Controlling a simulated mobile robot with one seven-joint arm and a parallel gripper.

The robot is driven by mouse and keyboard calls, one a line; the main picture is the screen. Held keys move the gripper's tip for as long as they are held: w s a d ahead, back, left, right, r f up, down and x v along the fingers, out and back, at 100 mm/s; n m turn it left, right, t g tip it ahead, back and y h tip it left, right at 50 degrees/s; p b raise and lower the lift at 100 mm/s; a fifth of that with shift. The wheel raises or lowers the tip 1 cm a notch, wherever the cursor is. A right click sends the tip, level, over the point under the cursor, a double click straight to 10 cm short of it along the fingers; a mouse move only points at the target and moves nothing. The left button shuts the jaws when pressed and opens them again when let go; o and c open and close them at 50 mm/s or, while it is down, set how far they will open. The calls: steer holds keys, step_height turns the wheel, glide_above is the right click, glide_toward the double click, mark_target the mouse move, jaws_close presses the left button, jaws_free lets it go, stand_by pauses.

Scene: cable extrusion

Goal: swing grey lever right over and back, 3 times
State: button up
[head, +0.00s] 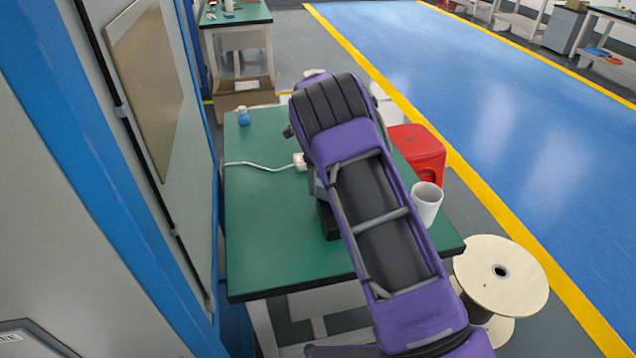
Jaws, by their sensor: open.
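My purple and black arm reaches from the bottom of the head view up over the green-topped table (262,215) and covers much of it. My gripper is hidden behind the arm, so I cannot see its jaws. The grey lever cannot be made out; the arm blocks the middle of the table. A dark block (328,222) shows partly at the arm's left edge, low over the table top; I cannot tell what it is.
A white cable with a plug (299,162) lies on the table. A red stool (420,150) and a wooden spool (500,290) stand right of the table. The table's left part is mostly clear.

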step_height(320, 180, up, 16)
steer(key=shift+p, duration=0.45)
